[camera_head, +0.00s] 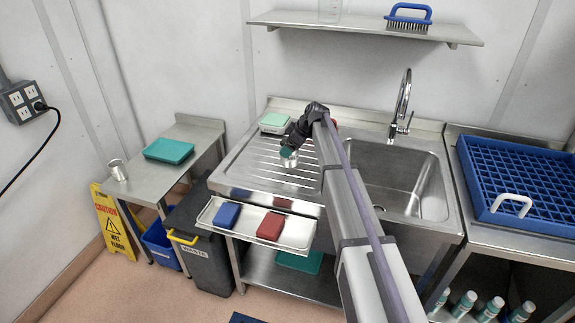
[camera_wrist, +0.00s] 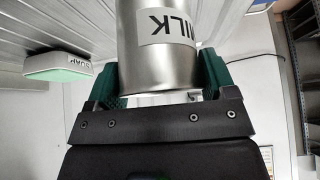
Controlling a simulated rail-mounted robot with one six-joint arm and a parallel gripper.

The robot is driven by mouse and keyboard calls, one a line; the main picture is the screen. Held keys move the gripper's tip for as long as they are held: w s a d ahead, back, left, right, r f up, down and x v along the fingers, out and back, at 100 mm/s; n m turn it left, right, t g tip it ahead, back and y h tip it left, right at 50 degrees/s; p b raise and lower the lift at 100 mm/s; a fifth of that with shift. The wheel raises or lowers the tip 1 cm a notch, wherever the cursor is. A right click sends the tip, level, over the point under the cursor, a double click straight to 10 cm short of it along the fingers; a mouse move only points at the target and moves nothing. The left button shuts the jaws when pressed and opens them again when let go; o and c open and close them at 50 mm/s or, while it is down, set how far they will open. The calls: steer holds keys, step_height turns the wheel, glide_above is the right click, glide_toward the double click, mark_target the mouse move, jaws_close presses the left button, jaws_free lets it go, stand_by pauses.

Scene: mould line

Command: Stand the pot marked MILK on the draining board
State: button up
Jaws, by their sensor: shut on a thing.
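The silver pot marked MILK (camera_wrist: 160,60) fills the middle of the wrist view, its label upside down in that picture. In the head view the pot (camera_head: 288,161) shows small and looks upright over the ribbed draining board (camera_head: 250,171), left of the sink. My gripper (camera_head: 287,149) is shut on the pot, with a green finger on either side of it in the wrist view (camera_wrist: 160,82). I cannot tell whether the pot's base touches the board.
A tray (camera_head: 252,225) with a blue and a red block hangs at the front. The sink (camera_head: 400,180) and tap (camera_head: 402,105) are to the right. The board's left part is clear.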

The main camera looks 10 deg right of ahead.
steer(key=shift+f, duration=0.25)
step_height(320, 180, down, 4)
steer(key=b, duration=0.3)
steer(key=shift+b, duration=0.35)
steer(key=shift+r+p, duration=0.3)
steer(key=shift+r, duration=0.05)
steer(key=shift+f, duration=0.25)
steer(key=o, duration=1)
steer(key=shift+c, duration=0.2)
steer(key=shift+r, duration=0.15)
